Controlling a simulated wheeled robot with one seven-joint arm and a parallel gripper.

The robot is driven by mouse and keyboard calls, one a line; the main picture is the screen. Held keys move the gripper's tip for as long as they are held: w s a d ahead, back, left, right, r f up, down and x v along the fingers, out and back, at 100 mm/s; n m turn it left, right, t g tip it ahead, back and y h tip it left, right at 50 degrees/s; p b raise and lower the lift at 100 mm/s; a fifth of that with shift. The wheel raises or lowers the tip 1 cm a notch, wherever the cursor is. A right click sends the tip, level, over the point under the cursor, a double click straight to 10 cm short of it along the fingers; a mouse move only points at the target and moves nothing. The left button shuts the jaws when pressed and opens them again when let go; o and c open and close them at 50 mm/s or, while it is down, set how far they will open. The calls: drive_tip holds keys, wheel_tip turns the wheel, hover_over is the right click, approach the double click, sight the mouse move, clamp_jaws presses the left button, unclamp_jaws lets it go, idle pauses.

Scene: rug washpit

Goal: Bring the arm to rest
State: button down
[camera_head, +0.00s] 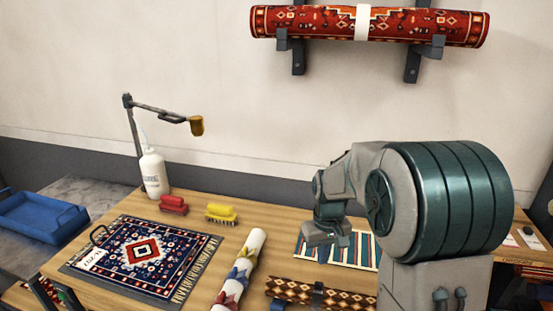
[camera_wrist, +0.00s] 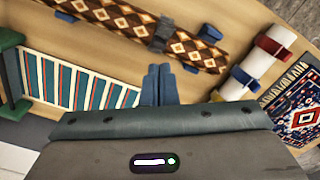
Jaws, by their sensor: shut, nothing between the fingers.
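In the head view my arm reaches over the right half of the wooden table (camera_head: 193,207), bent, with the gripper hanging down at its left end. My gripper (camera_wrist: 158,82) shows in the wrist view with its two blue-grey fingers side by side, shut and empty. It is above the table between a striped mat (camera_wrist: 75,84) and a rolled brown patterned rug (camera_wrist: 150,30). In the head view the striped mat (camera_head: 350,249) lies behind and beside the gripper, partly hidden by the arm. The fingertips are not clear in the head view.
A flat patterned rug (camera_head: 145,252), a white roll with straps (camera_head: 240,270), a red brush (camera_head: 173,205), a yellow brush (camera_head: 221,213), a white bottle (camera_head: 154,175) and a lamp (camera_head: 196,125) are on the table. A blue tray (camera_head: 40,217) is left; a red rug roll (camera_head: 310,22) hangs on the wall.

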drive_tip(key=s+r+m+t, duration=0.1)
drive_tip(key=s+r, duration=0.3)
drive_tip(key=s, duration=0.6)
drive_tip(key=s+r+m+t+b, duration=0.1)
drive_tip(key=s+r+t, duration=0.1)
drive_tip(key=s, duration=0.8)
drive_tip(key=shift+s+d+r+t, duration=0.15)
drive_tip(key=shift+s+r+t, duration=0.25)
drive_tip(key=shift+r, duration=0.45)
